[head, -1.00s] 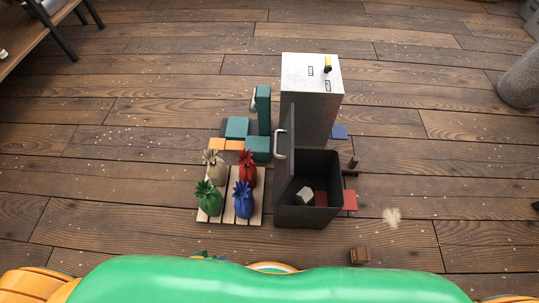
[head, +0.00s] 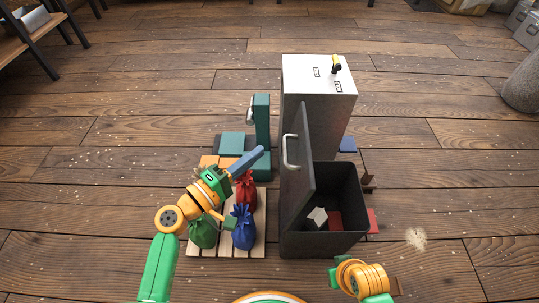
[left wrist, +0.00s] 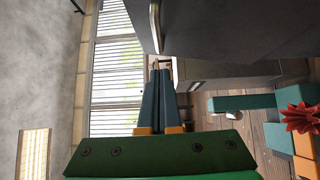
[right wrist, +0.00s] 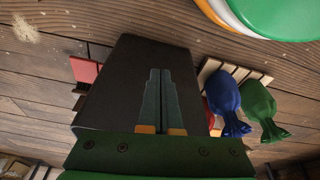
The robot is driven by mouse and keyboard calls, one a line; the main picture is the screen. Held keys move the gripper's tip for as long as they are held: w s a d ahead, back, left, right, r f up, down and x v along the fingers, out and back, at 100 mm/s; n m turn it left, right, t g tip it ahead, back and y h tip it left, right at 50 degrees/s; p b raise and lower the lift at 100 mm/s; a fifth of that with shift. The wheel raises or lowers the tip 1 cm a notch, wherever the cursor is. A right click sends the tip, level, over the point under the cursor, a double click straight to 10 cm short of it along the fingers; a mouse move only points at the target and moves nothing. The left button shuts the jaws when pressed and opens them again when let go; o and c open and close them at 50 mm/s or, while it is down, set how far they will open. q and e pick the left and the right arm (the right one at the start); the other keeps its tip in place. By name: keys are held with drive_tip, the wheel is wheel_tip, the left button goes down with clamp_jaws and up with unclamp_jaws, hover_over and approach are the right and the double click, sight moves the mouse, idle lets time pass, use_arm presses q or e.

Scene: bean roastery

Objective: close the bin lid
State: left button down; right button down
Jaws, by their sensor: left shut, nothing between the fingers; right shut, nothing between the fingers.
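The dark grey bin (head: 325,244) stands on the floor right of centre in the head view. Its lid (head: 300,165) is open, standing nearly upright on the bin's left side, with a pale handle (head: 290,152) on its left face. A whitish block (head: 317,215) and a red piece (head: 334,220) lie inside. My left gripper (head: 258,153) is shut and empty, just left of the lid and handle, apart from them. The lid and handle (left wrist: 155,25) also show close ahead in the left wrist view. My right gripper (right wrist: 160,75) is shut and empty, with the bin's dark side (right wrist: 115,85) behind its fingers.
A wooden pallet (head: 260,218) left of the bin bears red (head: 246,190), blue (head: 243,228) and green (head: 202,234) sacks. A tall grey cabinet (head: 318,105) stands behind the bin. A teal scale-like unit (head: 262,120) is left of it. Floor to the right is mostly clear.

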use_arm(q)
drive_tip(key=shift+s+d, duration=0.1)
drive_tip(key=shift+d, duration=1.75)
use_arm(e)
drive_tip(key=shift+f, duration=0.45)
use_arm(q)
drive_tip(key=shift+p, duration=0.3)
